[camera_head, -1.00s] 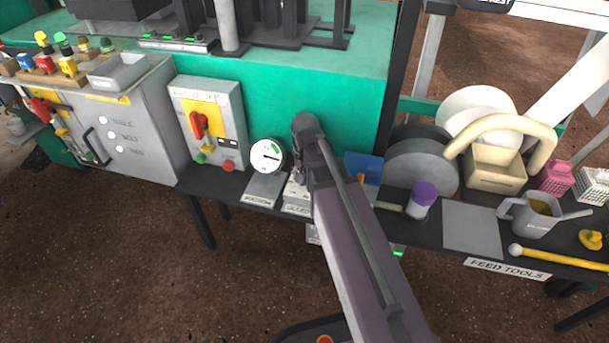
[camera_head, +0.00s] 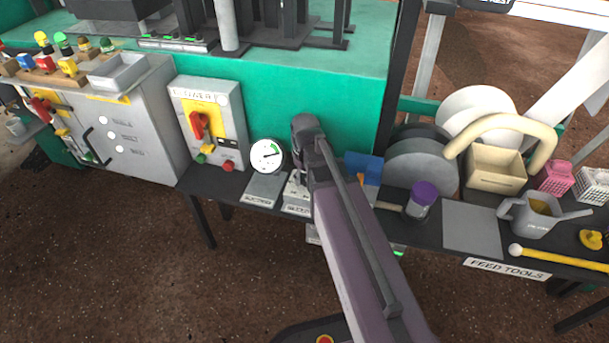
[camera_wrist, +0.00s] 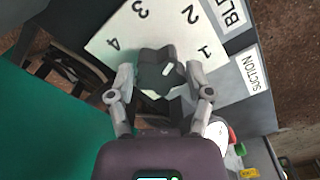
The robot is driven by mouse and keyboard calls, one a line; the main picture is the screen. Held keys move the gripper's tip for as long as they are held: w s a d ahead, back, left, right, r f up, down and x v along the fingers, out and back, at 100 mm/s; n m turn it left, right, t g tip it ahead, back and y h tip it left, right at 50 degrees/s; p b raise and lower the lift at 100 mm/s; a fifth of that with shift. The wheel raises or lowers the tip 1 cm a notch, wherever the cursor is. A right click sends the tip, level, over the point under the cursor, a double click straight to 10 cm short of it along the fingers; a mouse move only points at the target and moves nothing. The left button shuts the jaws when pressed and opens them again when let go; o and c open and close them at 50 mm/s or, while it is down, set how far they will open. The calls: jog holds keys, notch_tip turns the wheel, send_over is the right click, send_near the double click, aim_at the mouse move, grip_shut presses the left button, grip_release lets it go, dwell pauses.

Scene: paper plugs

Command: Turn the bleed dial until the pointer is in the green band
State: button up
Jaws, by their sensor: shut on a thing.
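The bleed dial is a dark knob (camera_wrist: 156,70) with a white mark, on a white plate (camera_wrist: 112,42) numbered 1 to 4. In the wrist view the mark points roughly between the knob's centre and the 1. My gripper (camera_wrist: 163,88) is shut on the knob, one finger on each side. In the head view my wrist hides the knob; the white plate (camera_head: 296,194) shows partly beside it. The round white suction gauge (camera_head: 267,155) stands just left of my gripper. Its dark pointer now lies toward the right, at or near the green band; it is too small to tell exactly.
A grey control box (camera_head: 208,125) with a red switch stands left of the gauge. A blue block (camera_head: 362,166) and a purple-capped jar (camera_head: 421,200) stand right of my arm. The green machine wall (camera_head: 300,95) rises behind. The shelf's front edge is close.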

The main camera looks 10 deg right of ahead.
aim_at(305, 176)
jog(key=shift+n, duration=2.2)
jog(key=o, duration=1.1)
jog(key=shift+r, duration=0.1)
jog(key=shift+r+p, duration=1.95)
jog(key=shift+p, duration=0.1)
jog(key=m, duration=0.5)
jog(key=shift+m, duration=0.3)
jog(key=m, duration=0.6)
